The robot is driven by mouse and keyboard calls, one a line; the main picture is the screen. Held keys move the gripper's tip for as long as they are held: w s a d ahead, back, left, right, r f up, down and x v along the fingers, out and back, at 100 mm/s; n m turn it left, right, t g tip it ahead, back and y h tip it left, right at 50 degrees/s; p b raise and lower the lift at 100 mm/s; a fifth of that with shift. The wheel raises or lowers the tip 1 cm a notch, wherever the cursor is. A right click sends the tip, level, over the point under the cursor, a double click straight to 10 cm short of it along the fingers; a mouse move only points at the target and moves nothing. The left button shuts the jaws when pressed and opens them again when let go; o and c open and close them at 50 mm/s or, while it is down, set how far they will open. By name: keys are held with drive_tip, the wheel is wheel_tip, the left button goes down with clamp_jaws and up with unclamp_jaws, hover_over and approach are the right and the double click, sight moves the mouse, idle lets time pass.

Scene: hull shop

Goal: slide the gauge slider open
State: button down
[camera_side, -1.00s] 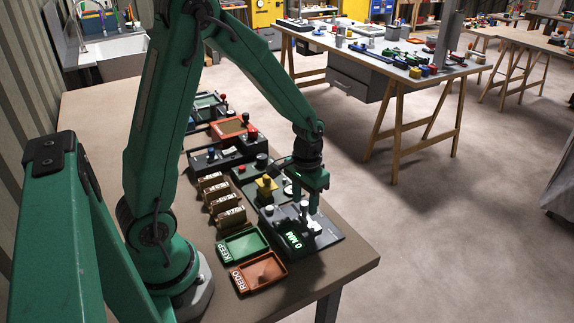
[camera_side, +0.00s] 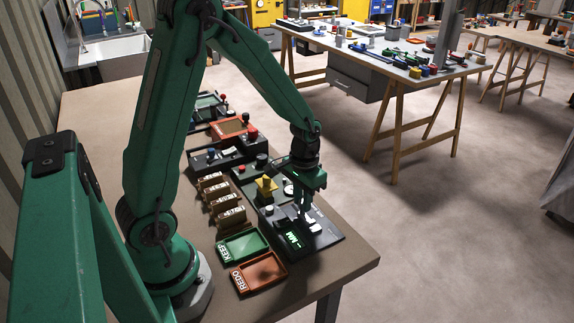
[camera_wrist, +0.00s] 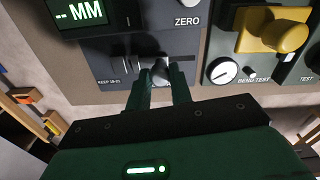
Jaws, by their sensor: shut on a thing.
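The dark gauge (camera_side: 328,238) sits near the right end of the bench, with a lit display (camera_side: 294,240) on its left side. In the wrist view the display (camera_wrist: 82,12) shows dashes before "MM", with part of it cut off by the frame edge. My gripper (camera_side: 303,212) reaches down over the gauge. In the wrist view my gripper (camera_wrist: 160,72) is shut on the pale grey slider (camera_wrist: 160,68), with a finger on each side. The fingers hide part of the slider. A "KEEP 18-21" label is beside its track.
Next to the gauge stands a bend tester (camera_wrist: 224,71) with a yellow clamp (camera_side: 265,187). A green KEEP tray (camera_side: 242,246) and an orange REDO tray (camera_side: 258,272) lie to the left. Several brown blocks (camera_side: 229,215) stand behind them. The front bench corner is clear.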

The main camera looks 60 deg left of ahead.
drive_tip(key=shift+a, duration=1.55)
drive_tip(key=c, duration=1.3)
unclamp_jaws()
drive_tip(key=shift+o, duration=0.2)
drive_tip(key=shift+r, duration=0.1)
wheel_tip(320, 180, up, 8)
